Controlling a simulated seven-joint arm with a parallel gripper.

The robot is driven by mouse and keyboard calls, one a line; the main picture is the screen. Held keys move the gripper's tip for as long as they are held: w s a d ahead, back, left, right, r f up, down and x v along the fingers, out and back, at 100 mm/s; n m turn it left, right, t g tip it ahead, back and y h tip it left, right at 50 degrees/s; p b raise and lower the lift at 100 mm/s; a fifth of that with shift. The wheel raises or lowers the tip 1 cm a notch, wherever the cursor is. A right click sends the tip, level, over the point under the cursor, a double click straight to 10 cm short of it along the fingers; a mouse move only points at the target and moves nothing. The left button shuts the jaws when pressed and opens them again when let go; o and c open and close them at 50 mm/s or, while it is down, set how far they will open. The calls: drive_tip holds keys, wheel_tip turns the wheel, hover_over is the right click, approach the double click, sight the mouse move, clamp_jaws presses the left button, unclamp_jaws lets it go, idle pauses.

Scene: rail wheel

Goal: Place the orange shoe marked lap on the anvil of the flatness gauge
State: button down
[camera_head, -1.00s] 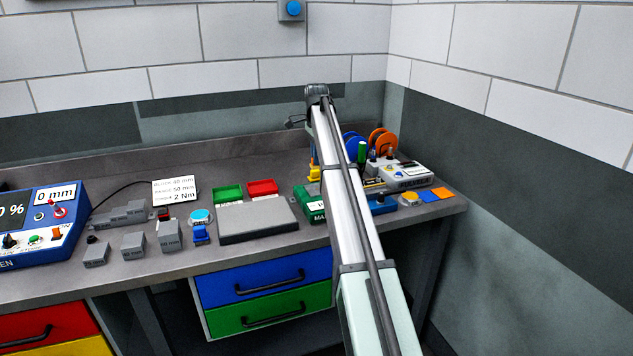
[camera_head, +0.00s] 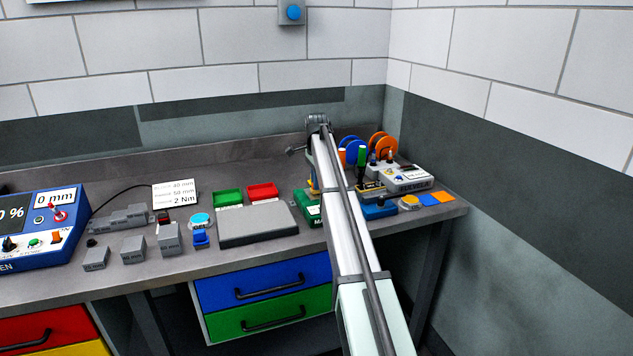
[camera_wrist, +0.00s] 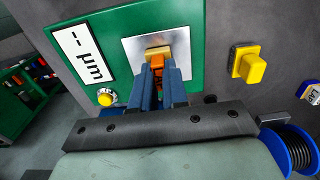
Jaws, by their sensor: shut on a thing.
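In the wrist view my gripper (camera_wrist: 165,84) has its blue fingers closed on the orange shoe (camera_wrist: 157,63), of which only a small part shows between them. A tan block (camera_wrist: 158,52) sits at the shoe's far end. Both lie in front of the square silver plate (camera_wrist: 185,48) on the green gauge (camera_wrist: 120,30), whose display reads "-- µm". I cannot tell whether the shoe touches the plate, and the lap mark is not readable. In the head view the green gauge (camera_head: 308,207) is partly behind my arm, which hides my gripper.
Tools and spools crowd the right.

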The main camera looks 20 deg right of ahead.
drive_tip(key=shift+f, duration=0.15)
drive_tip(key=c, duration=1.1)
unclamp_jaws()
drive_tip(key=shift+c, duration=0.2)
wheel_tip(320, 180, up, 12)
drive_tip(key=shift+r, duration=0.2)
